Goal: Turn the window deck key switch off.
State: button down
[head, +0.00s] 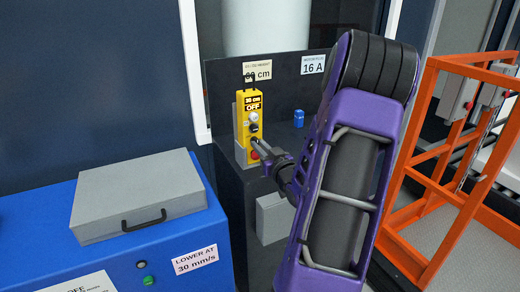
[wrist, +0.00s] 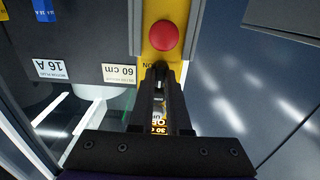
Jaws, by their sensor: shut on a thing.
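A yellow control box (head: 243,122) stands upright in a grey holder on the dark counter. Its small display reads "30 cm" and "OFF" in the head view. My gripper (head: 257,147) reaches the lower front of the box from the right. In the wrist view my gripper (wrist: 161,72) is shut on a small dark part, apparently the key, just beside the red button (wrist: 164,36). An "ON" mark shows beside the fingertips on the yellow face (wrist: 150,57). The fingers hide most of the key, so its angle cannot be told.
A blue cabinet (head: 120,235) with a grey lidded case (head: 138,195) stands at left. An orange frame (head: 432,160) stands at right. Signs read "60 cm" (wrist: 119,74) and "16 A" (wrist: 50,69).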

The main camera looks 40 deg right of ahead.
dwell(0.4)
jog(key=c, duration=1.2)
grip_release()
jog(key=shift+o, duration=0.2)
jog(key=shift+s, duration=0.15)
jog(key=p+v, duration=1)
jog(key=v, duration=0.7)
